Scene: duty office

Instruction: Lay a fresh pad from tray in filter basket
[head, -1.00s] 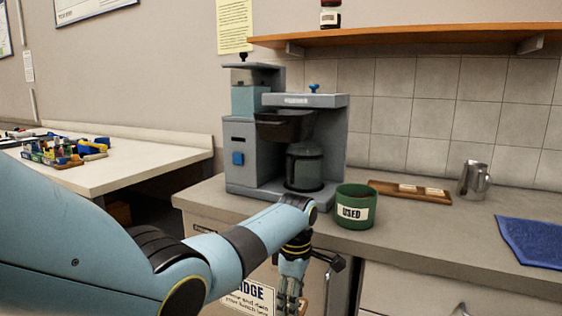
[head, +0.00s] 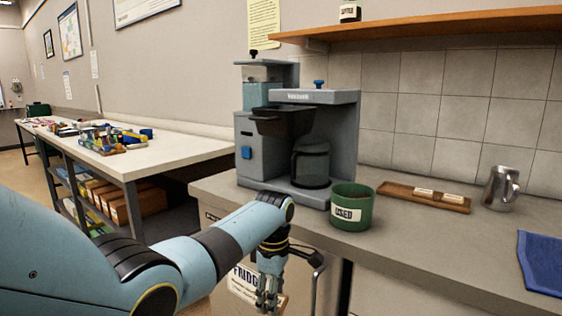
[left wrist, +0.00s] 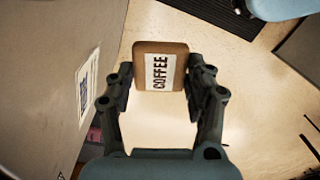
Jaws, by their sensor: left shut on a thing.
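My left gripper (head: 268,292) is low in front of the counter, below its front edge. In the left wrist view its fingers are shut on a brown pad (left wrist: 144,52) with a white COFFEE label. The black filter basket (head: 282,122) sits in the grey-blue coffee machine (head: 254,178), above a glass carafe (head: 311,168). The basket is up and to the right of my left gripper; its inside is hidden. The wooden tray (head: 395,190) on the counter holds two pale labelled pieces (head: 453,197). My right gripper is not in view.
A green USED bin (head: 368,208) stands at the counter's front edge, close to the machine. A metal pitcher (head: 500,188) and a blue cloth (head: 542,262) are at the right. A shelf (head: 430,24) hangs above. A bench with parts (head: 175,146) stands at the left.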

